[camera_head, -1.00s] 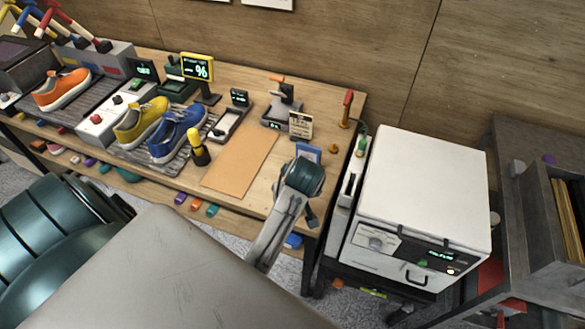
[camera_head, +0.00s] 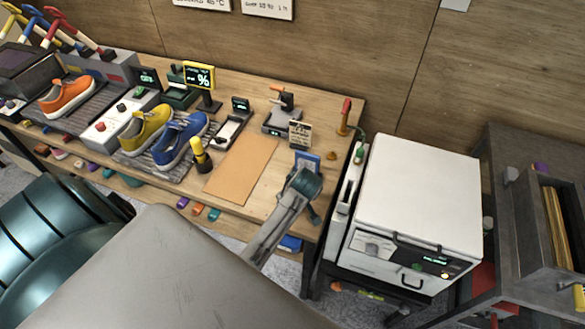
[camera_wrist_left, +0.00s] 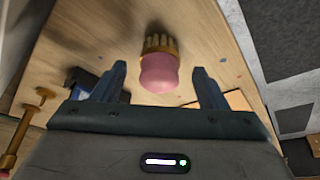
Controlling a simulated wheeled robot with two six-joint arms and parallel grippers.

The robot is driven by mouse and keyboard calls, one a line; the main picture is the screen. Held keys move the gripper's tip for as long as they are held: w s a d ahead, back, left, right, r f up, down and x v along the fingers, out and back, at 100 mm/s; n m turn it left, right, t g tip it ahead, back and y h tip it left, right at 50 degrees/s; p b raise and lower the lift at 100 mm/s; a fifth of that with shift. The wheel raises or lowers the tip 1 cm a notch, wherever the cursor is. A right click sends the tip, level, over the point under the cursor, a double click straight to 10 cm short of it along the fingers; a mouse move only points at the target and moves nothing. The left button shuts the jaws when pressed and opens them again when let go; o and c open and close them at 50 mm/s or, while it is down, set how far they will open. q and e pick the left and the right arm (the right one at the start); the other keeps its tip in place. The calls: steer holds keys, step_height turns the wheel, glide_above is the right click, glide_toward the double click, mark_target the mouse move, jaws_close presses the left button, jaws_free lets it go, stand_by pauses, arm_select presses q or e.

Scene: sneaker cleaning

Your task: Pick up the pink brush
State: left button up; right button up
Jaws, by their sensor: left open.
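The pink brush (camera_wrist_left: 159,72) lies on the wooden table in the left wrist view, with a rounded pink body and a tan, bristle-like end pointing away from the palm. My left gripper (camera_wrist_left: 160,69) is open, with one finger on each side of the brush and visible gaps between. The brush is not visible there, apparently hidden by the gripper. My right gripper is not in view.
A tan mat (camera_head: 241,168) lies left of my gripper. A yellow-black bottle (camera_head: 200,155) and blue sneaker (camera_head: 181,139) stand farther left. A white oven-like box (camera_head: 419,195) stands right of the table. Brass pieces (camera_wrist_left: 40,95) are left in the wrist view.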

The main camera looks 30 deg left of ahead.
arm_select(q)
steer(key=shift+x, duration=0.9)
steer(key=shift+r, duration=0.1)
steer(key=shift+c, duration=0.2)
steer(key=c, duration=1.1)
steer(key=shift+o, duration=0.2)
steer(key=shift+w+r, duration=0.1)
steer(key=shift+r, duration=0.2)
step_height(320, 180, up, 8)
steer(key=b, duration=0.3)
steer(key=shift+r, duration=0.75)
